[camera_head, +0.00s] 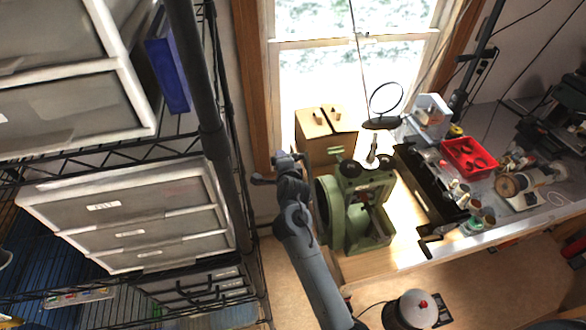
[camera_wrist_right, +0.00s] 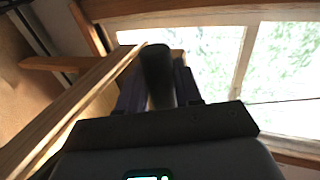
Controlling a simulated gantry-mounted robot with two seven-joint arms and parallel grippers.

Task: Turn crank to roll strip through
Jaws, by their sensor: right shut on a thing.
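The green rolling mill (camera_head: 353,208) stands at the left end of the workbench, with a large round wheel on its left side. My right gripper (camera_head: 272,172) is left of the mill in the head view, on the arm that comes up from the bottom. In the right wrist view my right gripper (camera_wrist_right: 158,92) is shut on a dark upright bar, the crank handle (camera_wrist_right: 156,68), between its two fingers. The crank's link to the mill is mostly hidden by my arm. I cannot make out the strip. My left gripper is not in view.
A wooden cabinet (camera_head: 325,135) stands behind the mill by the window. A red bin (camera_head: 468,158) and several small tools lie on the bench to the right. A wire shelf with white drawers (camera_head: 130,220) stands close on the left. A round stool (camera_head: 415,309) is at the bottom.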

